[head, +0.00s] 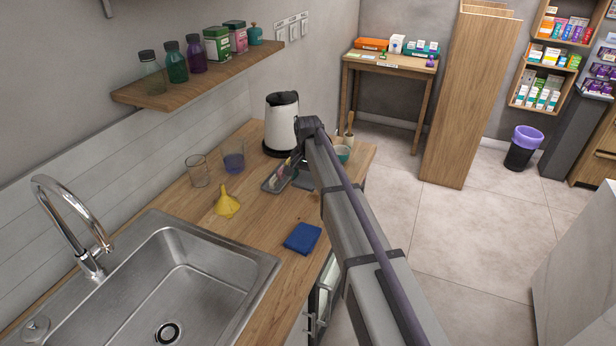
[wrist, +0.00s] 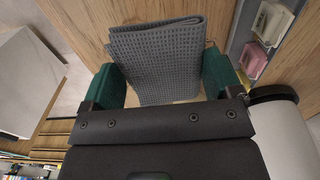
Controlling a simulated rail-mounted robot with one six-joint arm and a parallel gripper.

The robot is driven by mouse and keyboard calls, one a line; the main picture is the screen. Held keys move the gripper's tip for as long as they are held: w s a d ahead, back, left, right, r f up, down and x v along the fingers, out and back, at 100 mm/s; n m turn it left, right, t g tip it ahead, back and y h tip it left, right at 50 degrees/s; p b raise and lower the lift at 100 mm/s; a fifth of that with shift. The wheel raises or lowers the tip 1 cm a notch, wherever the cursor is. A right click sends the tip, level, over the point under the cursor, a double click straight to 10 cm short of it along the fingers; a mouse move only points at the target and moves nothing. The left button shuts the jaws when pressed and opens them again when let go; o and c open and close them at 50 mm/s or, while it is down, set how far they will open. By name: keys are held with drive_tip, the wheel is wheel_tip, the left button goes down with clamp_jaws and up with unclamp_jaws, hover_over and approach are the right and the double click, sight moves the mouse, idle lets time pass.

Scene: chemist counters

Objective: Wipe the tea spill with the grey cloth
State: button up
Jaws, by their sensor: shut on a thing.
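The grey cloth (wrist: 155,50) is a folded, waffle-textured piece between the two green fingers of my gripper (wrist: 164,80) in the wrist view. My gripper is shut on it, just over the wooden counter; I cannot tell whether the cloth touches the wood. In the head view a small grey patch (head: 304,181) beside the tray looks like the cloth, and my arm hides most of the gripper. I cannot make out the tea spill in either view.
A grey tray of sachets (head: 270,186) lies left of the cloth, with a white kettle (head: 281,118) behind. The counter's right edge is close.

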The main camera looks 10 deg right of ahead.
wheel_tip(320, 180, up, 2)
drive_tip(key=shift+r+p, duration=0.1)
drive_tip(key=shift+p, duration=0.6)
